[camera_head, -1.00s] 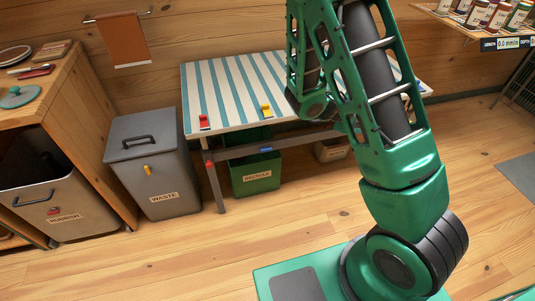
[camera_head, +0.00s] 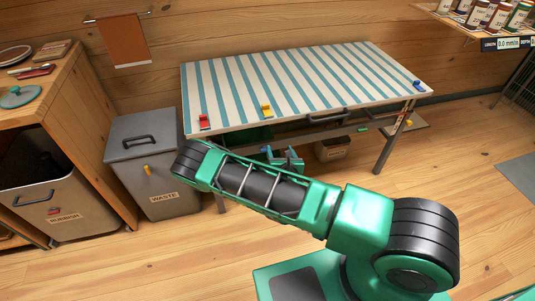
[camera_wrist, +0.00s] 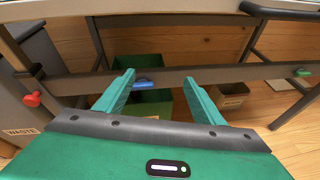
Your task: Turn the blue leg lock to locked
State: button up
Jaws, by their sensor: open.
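The blue leg lock (camera_wrist: 147,85) is a small blue lever on the dark crossbar under the striped table (camera_head: 225,92). In the wrist view it lies between the green fingers of my gripper (camera_wrist: 160,78), closer to the left one. My gripper is open and empty, and it appears to be short of the bar. In the head view my gripper (camera_head: 285,153) is low at the table's front, partly hidden behind my arm. Whether the lever is turned to locked or unlocked I cannot tell.
A green recycle bin (camera_wrist: 152,106) stands behind the crossbar. A grey waste bin (camera_head: 150,187) stands left of the table. Red, yellow and blue clips sit on the tabletop.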

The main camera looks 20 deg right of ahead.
jog(key=s+a+f+n+y, duration=0.2)
jog(key=a+f+n, duration=0.1)
jog(key=f, duration=0.1)
jog(key=x, duration=1.1)
jog(key=shift+s+f+g, duration=0.15)
jog(key=shift+f+g, duration=0.1)
jog(key=shift+g, duration=0.05)
jog(key=c, duration=1)
